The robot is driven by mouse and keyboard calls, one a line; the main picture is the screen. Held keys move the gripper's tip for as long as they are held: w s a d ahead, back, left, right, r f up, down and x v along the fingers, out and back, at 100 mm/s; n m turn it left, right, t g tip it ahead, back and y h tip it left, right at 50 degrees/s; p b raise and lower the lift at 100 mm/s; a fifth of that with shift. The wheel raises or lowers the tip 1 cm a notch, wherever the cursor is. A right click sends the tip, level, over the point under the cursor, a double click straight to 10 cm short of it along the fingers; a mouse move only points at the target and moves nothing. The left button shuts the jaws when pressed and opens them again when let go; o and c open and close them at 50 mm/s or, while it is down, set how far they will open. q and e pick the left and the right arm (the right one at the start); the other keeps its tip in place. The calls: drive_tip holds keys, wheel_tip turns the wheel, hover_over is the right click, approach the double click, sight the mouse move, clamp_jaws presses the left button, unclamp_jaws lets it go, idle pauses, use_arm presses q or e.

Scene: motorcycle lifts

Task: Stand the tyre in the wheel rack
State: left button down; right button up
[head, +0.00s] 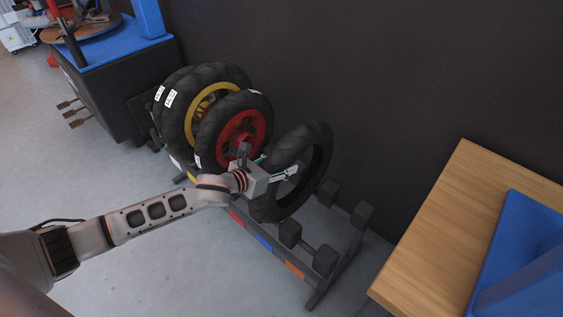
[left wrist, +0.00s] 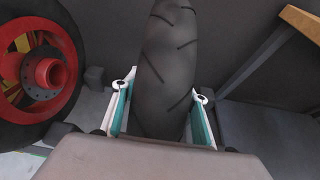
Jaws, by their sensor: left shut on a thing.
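A black tyre without a rim (head: 313,150) stands upright at the wheel rack (head: 338,273), to the right of the red-rimmed wheel. My left gripper (head: 279,172) is shut on this tyre. In the left wrist view, its two teal-lined fingers (left wrist: 160,100) lie one on each side of the tyre's tread (left wrist: 168,60). The tyre's lower part is partly hidden by the gripper, so I cannot tell whether it bears on the rack. My right gripper is not in view.
A red-rimmed wheel (head: 241,127) and a yellow-rimmed wheel (head: 190,114) stand on the rack to the left. Empty dark rack blocks (head: 325,260) lie to the right. A wooden table (head: 440,225) with a blue bin (head: 515,245) stands at right. A dark wall is behind.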

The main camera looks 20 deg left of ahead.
use_arm(q)
drive_tip(key=shift+w+f, duration=0.15)
drive_tip(key=shift+f, duration=0.25)
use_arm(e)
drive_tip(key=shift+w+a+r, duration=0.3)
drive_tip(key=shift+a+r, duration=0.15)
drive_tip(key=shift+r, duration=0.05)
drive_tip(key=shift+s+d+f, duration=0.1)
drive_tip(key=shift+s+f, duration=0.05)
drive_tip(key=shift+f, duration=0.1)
use_arm(q)
drive_tip(key=shift+f+b, duration=0.3)
drive_tip(key=shift+f, duration=0.05)
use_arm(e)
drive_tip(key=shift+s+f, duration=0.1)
use_arm(q)
drive_tip(key=c, duration=1.1)
unclamp_jaws()
drive_tip(key=shift+f, duration=0.1)
drive_tip(key=shift+o, duration=0.2)
drive_tip(key=v, duration=1.2)
drive_tip(key=shift+f, duration=0.1)
